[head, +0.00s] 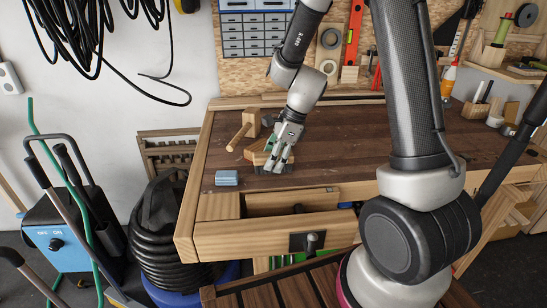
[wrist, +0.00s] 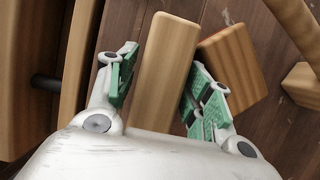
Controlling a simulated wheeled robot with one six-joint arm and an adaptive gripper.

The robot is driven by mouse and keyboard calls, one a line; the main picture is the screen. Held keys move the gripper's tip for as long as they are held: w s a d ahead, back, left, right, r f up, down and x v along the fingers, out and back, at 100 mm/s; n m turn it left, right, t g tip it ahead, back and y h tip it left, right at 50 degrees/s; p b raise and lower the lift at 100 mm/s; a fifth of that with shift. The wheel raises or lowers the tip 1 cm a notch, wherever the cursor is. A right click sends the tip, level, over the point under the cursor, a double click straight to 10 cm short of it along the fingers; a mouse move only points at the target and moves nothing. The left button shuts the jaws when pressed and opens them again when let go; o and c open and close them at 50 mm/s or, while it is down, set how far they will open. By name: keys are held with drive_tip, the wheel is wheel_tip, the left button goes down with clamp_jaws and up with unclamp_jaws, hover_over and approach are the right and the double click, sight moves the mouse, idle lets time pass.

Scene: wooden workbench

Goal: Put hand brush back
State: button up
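The hand brush (head: 261,158) appears to be the wooden block with a dark underside near the front edge of the workbench. In the wrist view, a long light-wood block, which I take to be the brush's back (wrist: 164,62), lies between my fingers. My gripper (head: 277,166) points down over it; it also shows in the wrist view (wrist: 158,80). The green-padded fingers stand on either side of the wood, with narrow gaps visible. My gripper's base hides the near end of the block. Bristles cannot be seen from the wrist.
A second wooden block (wrist: 234,62) lies close beside the right finger. A wooden mallet (head: 251,123) lies behind. A blue block (head: 227,178) sits left near the edge. The drawer (head: 270,236) below is partly open. The bench's middle right is clear.

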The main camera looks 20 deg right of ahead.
idle(0.3)
drive_tip(key=v, duration=1.2)
drive_tip(key=shift+a+r, duration=0.1)
drive_tip(key=s+d+r+n+t+h, duration=0.1)
drive_tip(key=s+d+r+n, duration=0.2)
drive_tip(key=s+n, duration=0.3)
drive_tip(key=s+d+r+n+t+h, duration=0.1)
drive_tip(key=s+d+r+n+h, duration=0.1)
drive_tip(key=s+n, duration=0.5)
drive_tip(key=s+d+r+n+t+h, duration=0.1)
drive_tip(key=s+d+r+n, duration=0.4)
drive_tip(key=s+n, duration=0.2)
drive_tip(key=shift+s+d+h, duration=0.2)
drive_tip(key=shift+s+h, duration=0.1)
drive_tip(key=shift+s, duration=0.8)
